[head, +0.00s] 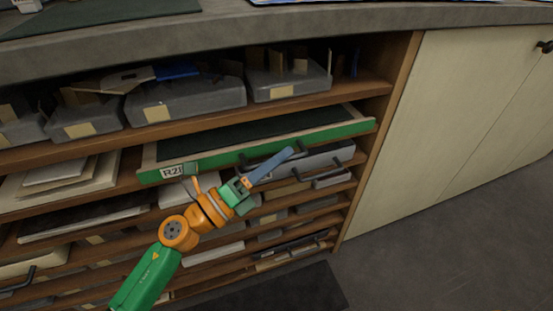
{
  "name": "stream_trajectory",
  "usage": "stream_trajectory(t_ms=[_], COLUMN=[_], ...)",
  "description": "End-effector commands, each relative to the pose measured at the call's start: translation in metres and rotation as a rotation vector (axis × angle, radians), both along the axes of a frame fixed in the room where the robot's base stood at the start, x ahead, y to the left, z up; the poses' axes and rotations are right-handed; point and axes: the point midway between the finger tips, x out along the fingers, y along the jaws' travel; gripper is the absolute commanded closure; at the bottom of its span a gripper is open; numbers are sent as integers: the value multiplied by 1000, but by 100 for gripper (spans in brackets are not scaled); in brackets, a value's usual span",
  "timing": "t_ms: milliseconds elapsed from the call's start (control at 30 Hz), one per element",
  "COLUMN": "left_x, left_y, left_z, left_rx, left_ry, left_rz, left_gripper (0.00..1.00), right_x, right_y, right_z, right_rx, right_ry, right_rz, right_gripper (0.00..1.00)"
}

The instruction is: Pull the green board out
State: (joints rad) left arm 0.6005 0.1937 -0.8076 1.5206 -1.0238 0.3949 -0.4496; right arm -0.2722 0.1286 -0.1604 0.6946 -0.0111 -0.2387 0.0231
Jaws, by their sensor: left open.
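The green board (335,134) is a wide flat tray with a green front edge, a dark inner surface and a label at its left end. It lies in an upper shelf slot, its front edge sticking out a little past the shelf fronts. My left gripper (268,168) is in front of and just below the board's front edge, right of its label. It is open, and I see nothing held in it. Whether its fingers touch the board I cannot tell. My right gripper is not in view.
Grey bins (186,100) stand on the shelf above. A grey drawer with dark handles (318,160) sits just below the board, with more loaded shelves under it. A cream cabinet (460,120) is at the right. Grey floor (450,250) is clear at lower right.

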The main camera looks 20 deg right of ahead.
Motion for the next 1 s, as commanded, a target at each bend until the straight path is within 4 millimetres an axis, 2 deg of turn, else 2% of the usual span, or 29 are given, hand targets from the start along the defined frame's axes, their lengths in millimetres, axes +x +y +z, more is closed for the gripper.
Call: stream_trajectory(t_ms=[100, 167, 267, 300, 1000], left_x=[0, 0, 0, 0, 0], left_y=[0, 0, 1, 1, 1], left_z=[0, 0, 0, 0, 0], left_rx=[-1, -1, -1, -1, -1], left_ry=[1, 1, 2, 2, 2], left_rz=[1, 1, 0, 0, 2], left_gripper=[55, 69, 96, 100, 100], right_x=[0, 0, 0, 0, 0], right_y=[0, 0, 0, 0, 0], right_z=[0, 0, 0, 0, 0], right_rx=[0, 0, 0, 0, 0], right_ry=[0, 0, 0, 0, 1], right_rz=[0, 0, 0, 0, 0], right_gripper=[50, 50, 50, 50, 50])
